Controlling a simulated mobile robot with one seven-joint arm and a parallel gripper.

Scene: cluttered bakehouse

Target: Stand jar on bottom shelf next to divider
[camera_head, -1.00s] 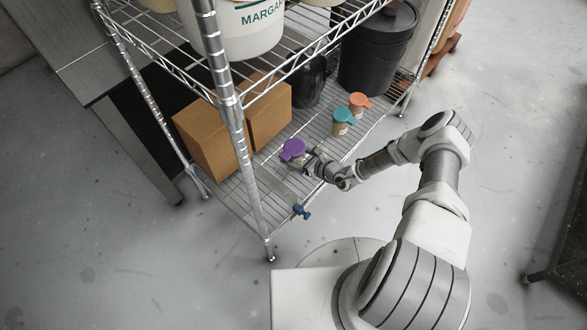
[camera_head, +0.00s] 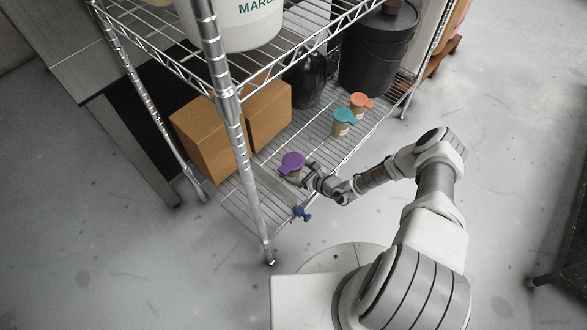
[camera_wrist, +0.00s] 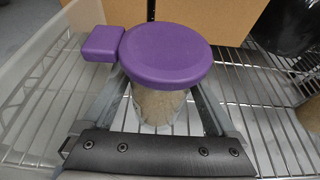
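The jar with a purple lid (camera_head: 291,162) is upright over the bottom wire shelf (camera_head: 232,208). My gripper (camera_head: 299,175) has its fingers on either side of the jar's pale body, below the lid, and is shut on it. In the wrist view the lid (camera_wrist: 166,52) hides the fingertips and much of the body (camera_wrist: 160,106). The clear divider (camera_head: 272,183) stands just left of the jar; it also shows at the left of the wrist view (camera_wrist: 25,95). I cannot tell whether the jar's base touches the wires.
Jars with a teal lid (camera_head: 342,117) and an orange lid (camera_head: 359,101) stand farther right. Cardboard boxes (camera_head: 207,138), a dark container (camera_head: 308,80) and a black bucket (camera_head: 374,52) are behind. A blue knob (camera_head: 302,213) is at the divider's front. A metal post (camera_head: 238,150) and upper shelf frame the space.

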